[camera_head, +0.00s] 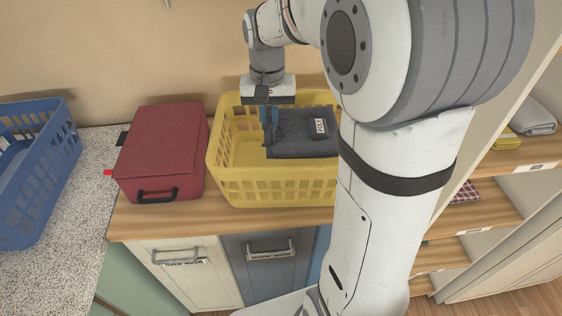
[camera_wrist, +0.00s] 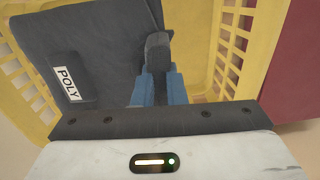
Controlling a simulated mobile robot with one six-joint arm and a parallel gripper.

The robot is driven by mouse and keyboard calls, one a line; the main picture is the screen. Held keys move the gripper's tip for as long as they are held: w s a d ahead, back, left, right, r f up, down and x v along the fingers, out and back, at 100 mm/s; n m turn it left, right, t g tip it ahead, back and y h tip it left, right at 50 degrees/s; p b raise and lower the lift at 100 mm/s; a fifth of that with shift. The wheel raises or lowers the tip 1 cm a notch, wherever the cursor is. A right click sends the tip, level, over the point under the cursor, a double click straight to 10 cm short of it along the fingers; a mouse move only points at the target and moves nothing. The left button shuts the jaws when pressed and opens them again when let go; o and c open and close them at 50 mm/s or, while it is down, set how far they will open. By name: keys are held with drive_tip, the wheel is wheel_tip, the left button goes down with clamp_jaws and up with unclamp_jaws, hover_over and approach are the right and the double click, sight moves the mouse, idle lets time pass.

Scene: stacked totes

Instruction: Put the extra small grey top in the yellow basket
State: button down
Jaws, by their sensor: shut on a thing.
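The dark grey folded top (camera_head: 300,133) has a white label and is at the yellow basket, in its right half. In the wrist view the top (camera_wrist: 85,45) shows a label reading "POLY". My gripper (camera_head: 270,125) points down over the basket, with its blue fingers shut on the left edge of the top. The fingers (camera_wrist: 158,85) also show in the wrist view. The yellow basket (camera_head: 275,188) stands on the wooden counter. I cannot tell whether the top touches the basket floor. Its size marking cannot be read.
A red case (camera_head: 160,150) stands just left of the basket. A blue basket (camera_head: 40,165) is on the speckled counter at far left. Shelves with folded cloth (camera_head: 530,117) are at right. My arm hides the basket's right end.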

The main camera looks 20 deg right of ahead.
wheel_tip(320, 180, down, 16)
drive_tip(key=shift+s+a+r+p, duration=0.1)
drive_tip(key=shift+p, duration=0.35)
drive_tip(key=c, duration=1.5)
unclamp_jaws()
